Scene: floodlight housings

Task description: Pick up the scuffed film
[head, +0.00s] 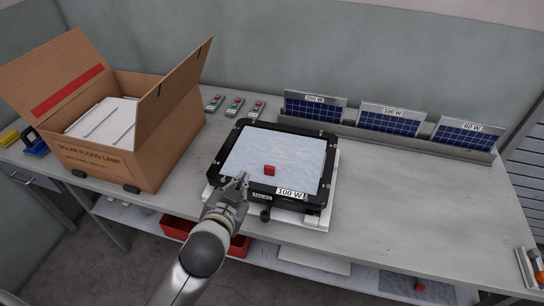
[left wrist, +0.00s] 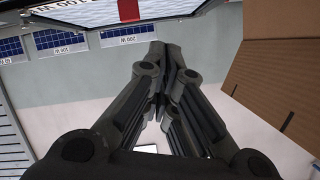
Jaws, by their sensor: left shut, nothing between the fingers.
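The film (head: 300,158) is a pale bluish, streaky sheet on the face of a black-framed floodlight housing (head: 329,180) marked 100 W. Any scuffs are too small to make out. A small red block or tab (head: 270,170) is on the film near its front edge; it also shows at the top of the left wrist view (left wrist: 128,10). My left gripper (head: 243,180) is shut and empty at the housing's front edge, just left of and short of the red tab. I cannot tell if it touches the housing. My right gripper is not in view.
An open cardboard box (head: 120,165) with white contents stands left of the housing. Several small button boxes (head: 235,106) lie behind it. Blue solar panels (head: 390,121) stand in a rack at the back right. The tabletop (head: 410,200) right of the housing is clear.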

